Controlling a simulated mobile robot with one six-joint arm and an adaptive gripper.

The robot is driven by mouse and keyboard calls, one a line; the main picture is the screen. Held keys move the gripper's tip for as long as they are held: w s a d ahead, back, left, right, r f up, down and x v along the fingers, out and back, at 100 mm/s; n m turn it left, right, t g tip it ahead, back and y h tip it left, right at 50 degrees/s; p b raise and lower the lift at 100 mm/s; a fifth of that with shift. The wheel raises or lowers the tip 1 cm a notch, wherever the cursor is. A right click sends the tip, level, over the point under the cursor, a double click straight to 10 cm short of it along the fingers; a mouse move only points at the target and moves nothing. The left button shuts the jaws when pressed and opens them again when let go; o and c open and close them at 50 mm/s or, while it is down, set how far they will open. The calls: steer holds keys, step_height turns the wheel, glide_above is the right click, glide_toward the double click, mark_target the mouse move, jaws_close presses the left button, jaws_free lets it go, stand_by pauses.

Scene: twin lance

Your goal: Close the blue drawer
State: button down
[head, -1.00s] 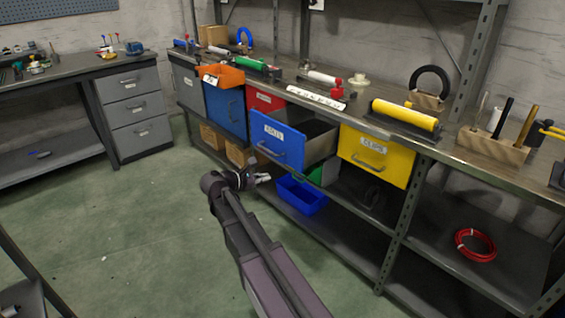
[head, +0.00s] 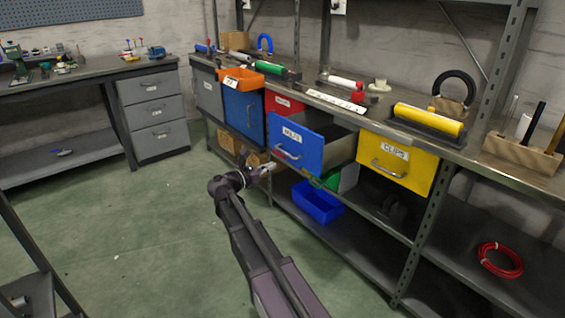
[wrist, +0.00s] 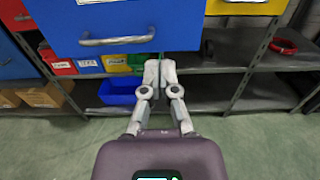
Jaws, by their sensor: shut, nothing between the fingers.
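The blue drawer (head: 308,143) with a white label and a bar handle (head: 287,153) is pulled well out from under the workbench, its inside showing behind the front. In the wrist view its blue front (wrist: 125,22) fills the upper part, with the handle (wrist: 117,40) across it. My gripper (head: 270,167) is just below and left of the handle in the head view. In the wrist view my gripper (wrist: 160,68) has its fingertips together, empty, near the front's lower right edge. I cannot tell whether they touch it.
A yellow drawer (head: 412,166) is to the right; another blue front (head: 243,118) with an orange bin (head: 241,78) above is to the left. A blue bin (head: 318,203) sits on the lower shelf. The green floor (head: 165,220) in front is clear.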

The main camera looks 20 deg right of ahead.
mark_target(304, 152)
steer(key=x, duration=1.3)
steer(key=shift+d+f, duration=0.1)
steer(key=shift+d, duration=0.2)
steer(key=shift+w, duration=0.25)
